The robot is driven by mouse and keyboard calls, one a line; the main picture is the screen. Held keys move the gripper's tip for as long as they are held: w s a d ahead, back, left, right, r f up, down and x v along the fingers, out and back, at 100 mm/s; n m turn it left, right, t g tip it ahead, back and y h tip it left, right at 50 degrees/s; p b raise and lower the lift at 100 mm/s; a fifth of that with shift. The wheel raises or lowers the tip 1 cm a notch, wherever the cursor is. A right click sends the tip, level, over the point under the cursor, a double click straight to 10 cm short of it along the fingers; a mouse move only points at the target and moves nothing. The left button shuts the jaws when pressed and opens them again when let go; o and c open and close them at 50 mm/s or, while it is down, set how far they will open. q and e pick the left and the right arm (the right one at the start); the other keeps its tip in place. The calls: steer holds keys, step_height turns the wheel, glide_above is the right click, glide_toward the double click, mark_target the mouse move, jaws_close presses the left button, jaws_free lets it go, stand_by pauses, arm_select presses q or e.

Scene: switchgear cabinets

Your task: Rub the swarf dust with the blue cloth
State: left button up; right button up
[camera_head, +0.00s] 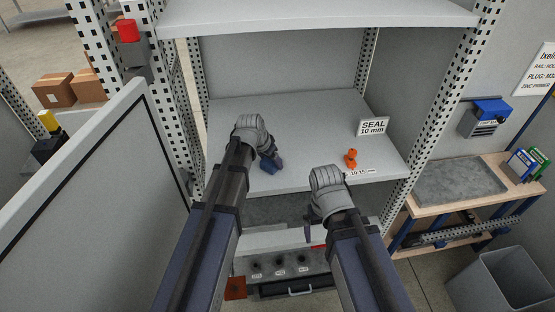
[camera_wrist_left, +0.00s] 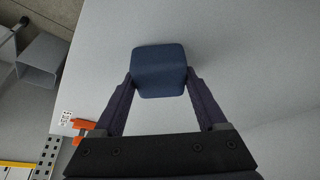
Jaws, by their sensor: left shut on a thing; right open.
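My left gripper (camera_head: 272,160) reaches over the middle shelf from the left. In the left wrist view it (camera_wrist_left: 160,82) is shut on the blue cloth (camera_wrist_left: 160,68), a dark blue folded pad with rounded corners between its two fingers. In the head view the cloth (camera_head: 269,167) is low at the shelf surface and partly covered by the gripper; I cannot tell whether it touches. My right gripper (camera_head: 309,226) is open and empty, in front of the shelf's front edge. I cannot make out the swarf dust in either view; the arm and gripper hide part of the shelf.
An orange fitting (camera_head: 350,158) stands on the shelf (camera_head: 310,112) before a "SEAL 10 mm" sign (camera_head: 372,128). Perforated posts flank the shelf, and an upper shelf (camera_head: 320,14) hangs above. A panel door (camera_head: 85,195) stands left. A workbench (camera_head: 455,185) and grey bin (camera_head: 500,280) are right.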

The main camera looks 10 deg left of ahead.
arm_select(q)
steer(key=shift+s+a, duration=0.1)
steer(key=shift+a, duration=0.3)
steer(key=shift+w+r, duration=0.1)
steer(key=shift+w, duration=0.15)
steer(key=shift+d, duration=0.1)
steer(key=shift+w+d, duration=0.25)
steer(key=shift+d, duration=0.55)
steer(key=shift+w+d, duration=0.25)
steer(key=shift+d, duration=0.65)
